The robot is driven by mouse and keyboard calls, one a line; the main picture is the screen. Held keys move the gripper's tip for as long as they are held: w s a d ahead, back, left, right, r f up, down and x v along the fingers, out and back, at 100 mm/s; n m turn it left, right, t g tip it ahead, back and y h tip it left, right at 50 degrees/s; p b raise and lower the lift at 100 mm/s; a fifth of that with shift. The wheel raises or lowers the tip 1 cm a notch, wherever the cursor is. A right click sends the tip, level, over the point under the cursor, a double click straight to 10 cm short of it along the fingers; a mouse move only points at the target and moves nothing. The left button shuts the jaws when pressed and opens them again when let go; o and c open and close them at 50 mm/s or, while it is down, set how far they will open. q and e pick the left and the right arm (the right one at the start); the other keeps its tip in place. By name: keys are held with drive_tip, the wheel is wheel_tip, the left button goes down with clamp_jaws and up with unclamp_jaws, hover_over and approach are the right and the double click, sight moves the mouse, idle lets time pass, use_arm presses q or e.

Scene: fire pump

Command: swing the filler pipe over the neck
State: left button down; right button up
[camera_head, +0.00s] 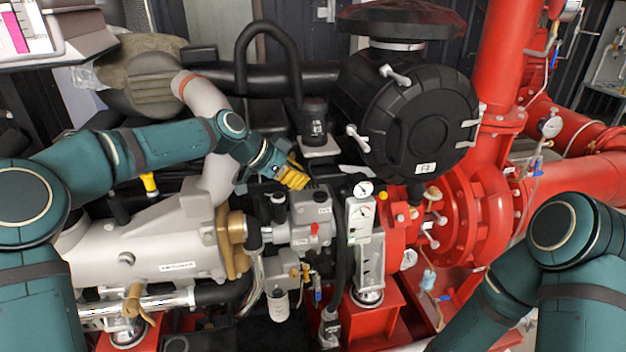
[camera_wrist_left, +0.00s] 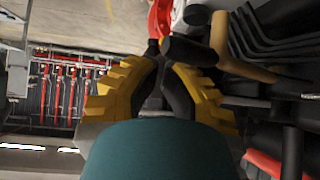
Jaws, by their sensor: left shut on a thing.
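My left gripper (camera_head: 292,177) has yellow fingers, which sit above the grey pump housing, left of the large black round housing. In the left wrist view the fingers (camera_wrist_left: 163,62) are closed together around a dark piece. A dark cylinder (camera_wrist_left: 190,50) lies right at the fingertips, and a tan bent pipe (camera_wrist_left: 228,45), seemingly the filler pipe, runs from it to the right. The fingers and wrist hide most of the grip. In the head view the filler pipe is hidden or too small to make out. I cannot pick out the neck for certain. My right gripper is out of view.
The black round housing (camera_head: 418,122) stands close on the right, with a black curved hose (camera_head: 268,32) behind. A dark upright canister (camera_head: 314,122) is just behind the gripper. Red pipework (camera_head: 502,70) fills the right. The grey engine block (camera_head: 150,245) lies front left.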

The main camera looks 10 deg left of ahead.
use_arm(q)
drive_tip(key=shift+s+a+b, duration=0.2)
drive_tip(key=shift+a+b, duration=0.2)
drive_tip(key=shift+a, duration=1.2)
drive_tip(key=shift+a, duration=0.1)
drive_tip(key=v, duration=1.2)
